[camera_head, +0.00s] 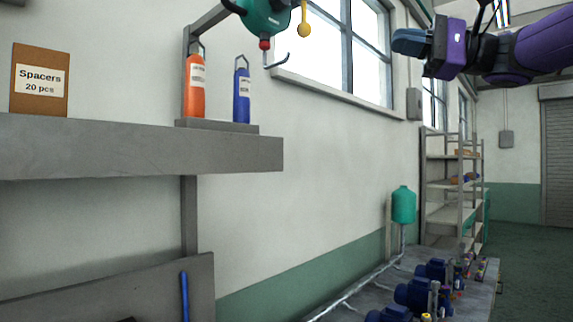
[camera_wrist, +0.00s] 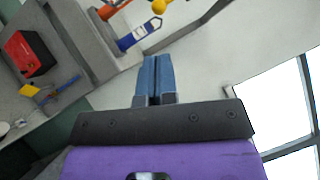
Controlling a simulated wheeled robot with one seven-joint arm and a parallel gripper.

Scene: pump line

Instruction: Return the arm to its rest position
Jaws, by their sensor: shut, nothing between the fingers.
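My purple arm comes in from the upper right of the head view. My gripper (camera_head: 408,41) is raised in the air in front of the windows, with its blue fingers toward the left. In the wrist view my gripper (camera_wrist: 152,66) shows its two blue fingers pressed side by side, shut with nothing between them. It touches nothing that I can see.
A shelf (camera_head: 140,150) at left holds a spacers box (camera_head: 40,80), an orange bottle (camera_head: 194,87) and a blue bottle (camera_head: 242,95). A teal hanging tool (camera_head: 265,18) is above. Blue pumps (camera_head: 412,293) line the lower right. A red box (camera_wrist: 28,54) shows in the wrist view.

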